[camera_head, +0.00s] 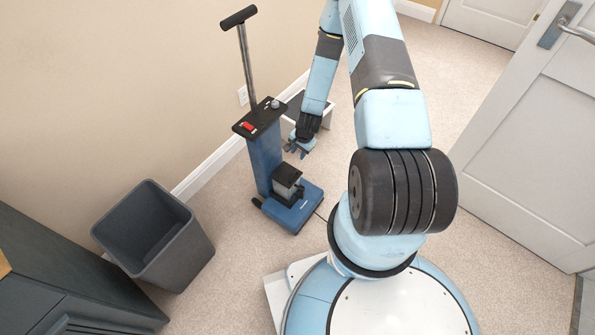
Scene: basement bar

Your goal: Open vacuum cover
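A blue upright vacuum (264,155) stands on the carpet by the wall, with a tall handle (243,45). A black top panel (256,121) sits on its body, carrying a red part and a round grey knob. A dark box-like part (287,177) sits low at the front above the blue base. Which part is the cover, I cannot tell. My gripper (298,149) is just right of the vacuum body in the picture, below the top panel's level. Its small fingers look spread apart and empty. I see no clear contact with the vacuum.
A grey open bin (155,237) stands at the left, and a dark cabinet (62,283) is at the lower left. A low white-framed stand (323,112) is behind my gripper. A white door (525,140) is at the right. Carpet is clear right of my arm.

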